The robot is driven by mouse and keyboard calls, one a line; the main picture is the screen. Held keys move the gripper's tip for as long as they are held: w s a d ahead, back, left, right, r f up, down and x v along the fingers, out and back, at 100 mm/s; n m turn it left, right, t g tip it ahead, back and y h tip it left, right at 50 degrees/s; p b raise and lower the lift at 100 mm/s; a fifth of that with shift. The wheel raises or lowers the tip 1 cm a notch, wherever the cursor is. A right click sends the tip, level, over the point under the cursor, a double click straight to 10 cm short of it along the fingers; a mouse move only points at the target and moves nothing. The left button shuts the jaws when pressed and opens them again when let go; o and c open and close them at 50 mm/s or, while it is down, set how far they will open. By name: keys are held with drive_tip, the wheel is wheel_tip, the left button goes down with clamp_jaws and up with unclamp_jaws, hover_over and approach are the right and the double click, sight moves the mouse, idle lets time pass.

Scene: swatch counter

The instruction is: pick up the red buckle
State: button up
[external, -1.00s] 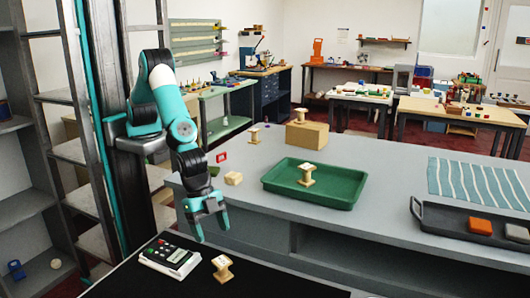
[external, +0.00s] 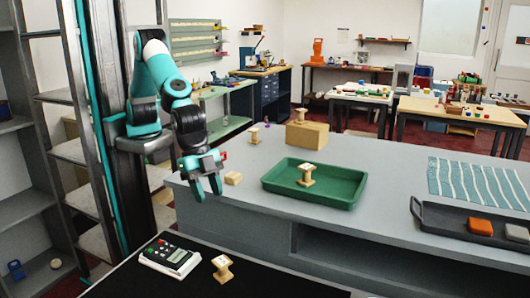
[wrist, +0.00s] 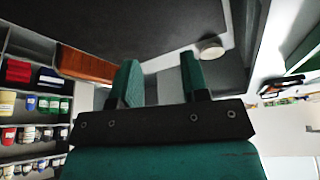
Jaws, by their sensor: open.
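The red buckle (external: 223,155) lies on the grey counter near its left end. In the external view only a small red part shows at the right edge of my wrist; the rest is hidden behind it. My gripper (external: 206,195) is open and empty, fingers pointing down, in front of the counter's left end. It appears nearer the camera than the buckle and apart from it. In the wrist view the two teal fingers (wrist: 157,82) stand apart with nothing between them, and I cannot make out the buckle there.
A small wooden block (external: 233,178) lies just right of my gripper. A green tray (external: 340,196) holding a wooden spool (external: 306,175) stands farther right. A calculator-like device (external: 170,256) and another spool (external: 222,268) stand on the black surface in front.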

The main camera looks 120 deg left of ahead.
wheel_tip(320, 180, up, 17)
drive_tip(key=n+g+y, duration=0.2)
drive_tip(key=n+g, duration=0.2)
drive_tip(key=n, duration=1.6)
hover_over(222, 154)
drive_tip(key=f, duration=1.6)
drive_tip(key=shift+a+f+b, duration=0.3)
drive_tip(key=shift+f+b, duration=0.1)
drive_tip(key=shift+s+a+f, duration=0.1)
drive_tip(key=shift+f, duration=1.4)
drive_tip(key=shift+s+f, duration=0.1)
drive_tip(key=shift+f, duration=1.35)
clamp_jaws()
